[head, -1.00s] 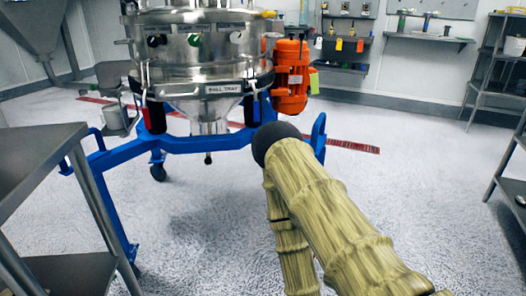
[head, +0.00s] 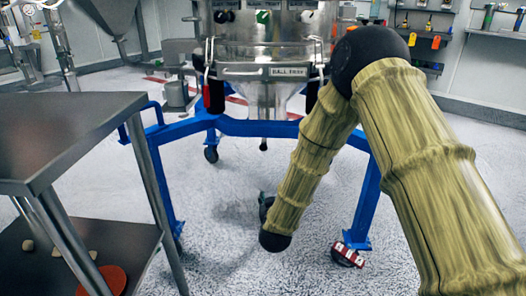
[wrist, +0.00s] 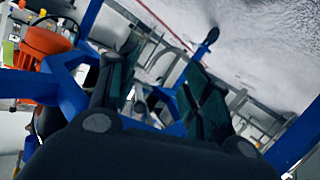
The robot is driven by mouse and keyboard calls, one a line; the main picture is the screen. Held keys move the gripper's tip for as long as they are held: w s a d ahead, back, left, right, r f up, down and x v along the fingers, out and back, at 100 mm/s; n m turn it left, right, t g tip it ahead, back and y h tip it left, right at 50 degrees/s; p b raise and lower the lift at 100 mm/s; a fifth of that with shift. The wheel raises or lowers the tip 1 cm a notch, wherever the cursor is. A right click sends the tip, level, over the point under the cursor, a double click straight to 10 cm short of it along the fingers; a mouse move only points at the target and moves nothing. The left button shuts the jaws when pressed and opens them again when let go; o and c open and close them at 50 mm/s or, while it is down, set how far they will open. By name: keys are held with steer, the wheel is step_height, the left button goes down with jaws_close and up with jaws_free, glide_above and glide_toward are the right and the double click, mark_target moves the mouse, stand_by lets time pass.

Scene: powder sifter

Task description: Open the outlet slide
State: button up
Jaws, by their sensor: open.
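The steel sifter (head: 262,52) stands upright in a blue wheeled frame (head: 262,128), ahead of me in the head view. Its cone outlet (head: 268,98) narrows downward below a bar labelled like "BALL TRAY" (head: 281,72). A small dark knob (head: 263,145) hangs under the cone. I cannot make out the outlet slide for certain. My gripper shows in the wrist view (wrist: 158,82), with two dark green fingers spread apart and nothing seen between them.
A steel table (head: 60,130) with a lower shelf stands close at left; a red disc (head: 102,280) lies on that shelf. A red-and-white object (head: 347,254) is at the frame's right front foot. The orange motor (wrist: 42,45) shows in the wrist view. Pale floor is open between.

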mark_target(263, 147)
steer(key=w+a+r+t+h, duration=0.1)
steer(key=w+a+r+t, duration=0.3)
steer(key=r, duration=0.7)
steer(key=shift+g, duration=0.5)
steer(key=w+b, duration=0.5)
steer(key=w, duration=0.5)
steer(key=shift+w+d, duration=0.1)
steer(key=shift+d, duration=0.1)
steer(key=shift+w+r, duration=0.15)
steer(key=shift+w, duration=0.75)
steer(key=shift+s+d, duration=0.1)
jaws_close()
